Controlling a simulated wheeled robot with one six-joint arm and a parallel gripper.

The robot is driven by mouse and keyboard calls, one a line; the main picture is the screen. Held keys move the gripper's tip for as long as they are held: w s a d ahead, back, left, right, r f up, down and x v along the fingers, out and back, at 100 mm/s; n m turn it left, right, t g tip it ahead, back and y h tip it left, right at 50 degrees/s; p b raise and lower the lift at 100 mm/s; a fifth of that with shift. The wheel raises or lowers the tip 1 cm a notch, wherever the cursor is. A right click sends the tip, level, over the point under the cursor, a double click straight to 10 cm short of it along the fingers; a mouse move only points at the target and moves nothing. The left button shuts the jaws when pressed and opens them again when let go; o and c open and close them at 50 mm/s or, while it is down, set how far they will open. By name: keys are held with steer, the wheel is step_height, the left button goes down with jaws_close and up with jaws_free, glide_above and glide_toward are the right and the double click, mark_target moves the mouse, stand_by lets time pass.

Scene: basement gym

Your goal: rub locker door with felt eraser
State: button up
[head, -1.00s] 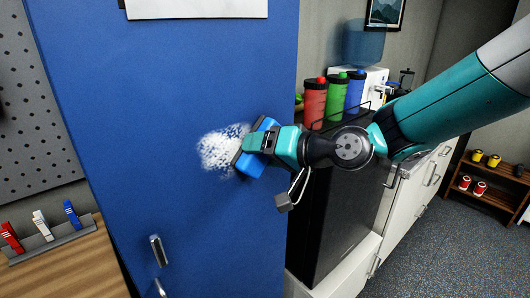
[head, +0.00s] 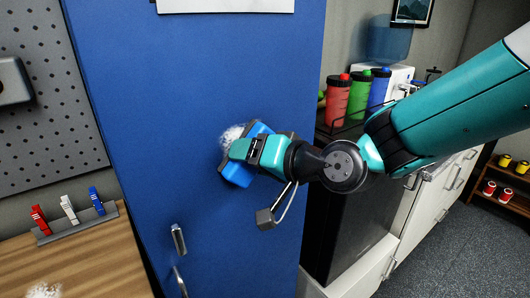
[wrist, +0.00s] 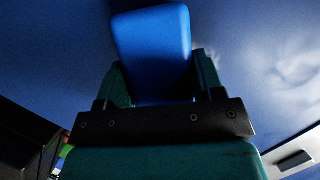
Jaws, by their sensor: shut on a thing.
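The blue locker door (head: 200,75) stands upright in the middle of the head view. A white powdery smudge (head: 230,136) shows on it, partly hidden behind the eraser. The felt eraser (head: 238,177) has a blue body and is held against or very near the door; exact contact cannot be told. My gripper (head: 245,150) is shut on the eraser. In the wrist view the eraser's blue body (wrist: 152,50) sits between the fingers, and a whitish patch (wrist: 290,65) shows on the door to the right.
Door handles (head: 179,240) are low on the locker. Red, green and blue bottles (head: 358,95) stand on a dark cabinet to the right. A wooden table (head: 90,265) with clips in a grey holder (head: 75,228) and a white patch (head: 44,291) is at left.

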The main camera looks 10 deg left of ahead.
mark_target(217, 154)
steer(key=shift+s+a+r+p, duration=0.1)
steer(key=shift+s+a+p, duration=0.25)
steer(key=shift+s+a, duration=1.3)
steer(key=shift+d+r+p, duration=0.1)
steer(key=shift+r+p, duration=0.45)
steer(key=shift+r, duration=0.3)
steer(key=shift+w+d+f+b, duration=0.15)
steer(key=shift+w+d+b, duration=0.55)
steer(key=shift+w, duration=0.1)
steer(key=shift+w+d+b, duration=0.4)
steer(key=shift+w+d, duration=0.25)
steer(key=shift+w, duration=0.1)
steer(key=shift+w+d+b, duration=0.55)
steer(key=shift+w+d, duration=0.3)
steer(key=shift+w, duration=0.1)
steer(key=w+d, duration=0.1)
steer(key=w, duration=0.1)
steer(key=w+d+b, duration=0.1)
steer(key=w+d, duration=0.1)
steer(key=shift+w+d, duration=0.1)
steer(key=shift+d, duration=0.1)
steer(key=shift+s+d+b, duration=1.6)
steer(key=shift+s+d, duration=0.35)
steer(key=shift+d, duration=0.3)
